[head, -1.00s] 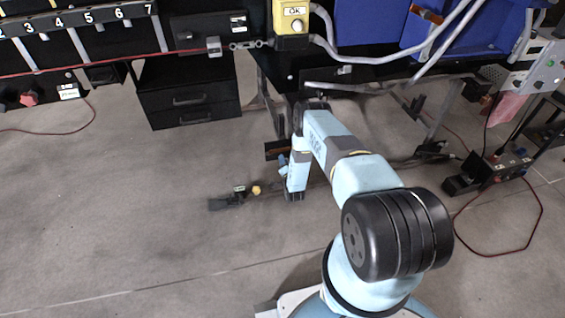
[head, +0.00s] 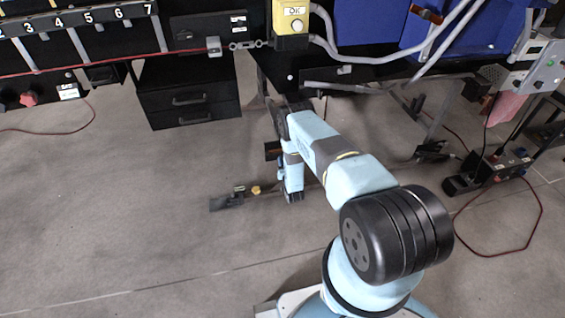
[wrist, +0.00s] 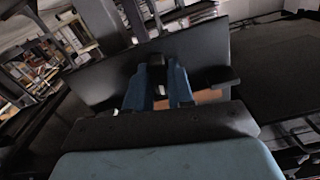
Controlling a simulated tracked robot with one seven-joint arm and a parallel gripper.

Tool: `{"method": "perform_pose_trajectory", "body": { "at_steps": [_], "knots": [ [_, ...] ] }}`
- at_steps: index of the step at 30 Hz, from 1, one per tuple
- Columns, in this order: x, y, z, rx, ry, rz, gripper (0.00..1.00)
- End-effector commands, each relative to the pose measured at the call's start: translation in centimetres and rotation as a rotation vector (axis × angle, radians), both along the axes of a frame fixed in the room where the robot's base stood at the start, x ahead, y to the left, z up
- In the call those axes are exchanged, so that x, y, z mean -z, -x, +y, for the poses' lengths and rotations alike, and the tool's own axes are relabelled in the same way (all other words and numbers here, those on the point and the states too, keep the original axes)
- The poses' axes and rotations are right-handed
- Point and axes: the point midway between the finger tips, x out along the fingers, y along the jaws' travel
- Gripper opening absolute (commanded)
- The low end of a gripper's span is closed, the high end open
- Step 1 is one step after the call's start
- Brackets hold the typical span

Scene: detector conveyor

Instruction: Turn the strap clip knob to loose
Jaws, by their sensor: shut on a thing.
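In the wrist view, my gripper (wrist: 158,72) has its two blue fingers closed around a dark, knob-like piece (wrist: 157,80) in front of a wide black plate (wrist: 110,82). The picture is too dark to show which way this piece is turned. In the head view, my arm reaches down beside a black bar-like fitting (head: 225,203) near the floor, which carries a small yellow knob (head: 255,190). My fingertips are hidden there behind my own arm. I cannot tell for sure which part is the strap clip.
A black drawer unit (head: 187,100) stands under the conveyor. A yellow OK box (head: 291,17) and blue bins (head: 365,22) are above. A black power box (head: 500,165) with a red cable lies at right.

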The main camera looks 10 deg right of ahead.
Motion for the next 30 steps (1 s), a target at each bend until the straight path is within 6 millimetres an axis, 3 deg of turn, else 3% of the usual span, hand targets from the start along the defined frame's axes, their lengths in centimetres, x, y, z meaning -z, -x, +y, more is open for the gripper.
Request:
{"method": "perform_pose_trajectory", "body": {
  "at_steps": [11, 27, 28, 30],
  "knots": [
    [0.49, 0.45, -0.13, 0.001, 0.155, 0.011, 0.0],
    [0.51, 0.48, -0.13, 0.001, 0.176, 0.012, 0.0],
    [0.51, 0.47, -0.13, 0.001, 0.176, 0.012, 0.24],
    [0.47, 0.44, -0.11, 0.001, 0.176, 0.011, 0.31]
  ]
}}
